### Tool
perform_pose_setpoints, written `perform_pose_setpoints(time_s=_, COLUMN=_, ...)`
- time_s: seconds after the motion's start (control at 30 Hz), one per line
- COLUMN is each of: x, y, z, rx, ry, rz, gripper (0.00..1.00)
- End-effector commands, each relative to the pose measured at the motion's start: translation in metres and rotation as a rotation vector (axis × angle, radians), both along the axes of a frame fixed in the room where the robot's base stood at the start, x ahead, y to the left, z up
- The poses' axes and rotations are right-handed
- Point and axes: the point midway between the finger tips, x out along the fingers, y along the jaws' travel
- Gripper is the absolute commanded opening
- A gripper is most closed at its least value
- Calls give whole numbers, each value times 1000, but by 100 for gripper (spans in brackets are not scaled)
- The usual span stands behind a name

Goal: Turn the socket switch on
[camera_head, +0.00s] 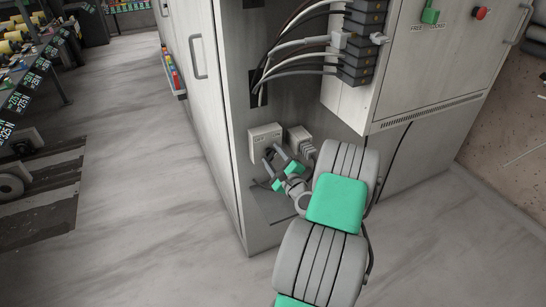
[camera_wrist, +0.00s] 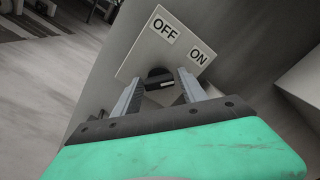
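The socket switch is a pale square plate (camera_wrist: 140,61) with "OFF" and "ON" labels. It fills the upper middle of the wrist view, tilted in the picture. Its dark knob (camera_wrist: 158,79) shows between my gripper's fingers. My gripper (camera_wrist: 159,82) has its two grey fingers apart, one on each side of the knob; I cannot tell whether they touch it. In the head view, the switch box (camera_head: 262,139) is on the low side of the grey cabinet. My gripper (camera_head: 270,154) is right in front of it and hides its lower part.
A second pale box (camera_head: 299,142) with cables is just right of the switch. Grey cables (camera_head: 300,69) run above it along the cabinet (camera_head: 224,110). A protruding cabinet (camera_head: 425,70) with a red button (camera_head: 480,13) stands to the right.

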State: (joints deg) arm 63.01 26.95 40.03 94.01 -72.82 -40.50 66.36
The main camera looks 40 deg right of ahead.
Motion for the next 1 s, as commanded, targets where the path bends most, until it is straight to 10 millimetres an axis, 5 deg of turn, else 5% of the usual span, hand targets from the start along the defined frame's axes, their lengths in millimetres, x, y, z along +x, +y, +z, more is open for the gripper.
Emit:
perform_pose_setpoints(time_s=0.37, x=-3, y=1, z=0, rx=-1, ry=0, rz=0, gripper=57)
perform_pose_setpoints(time_s=0.73, x=-66, y=18, z=0, rx=1, ry=2, rz=-4, gripper=57)
perform_pose_setpoints(time_s=1.0, x=-75, y=22, z=0, rx=-1, ry=0, rz=1, gripper=57)
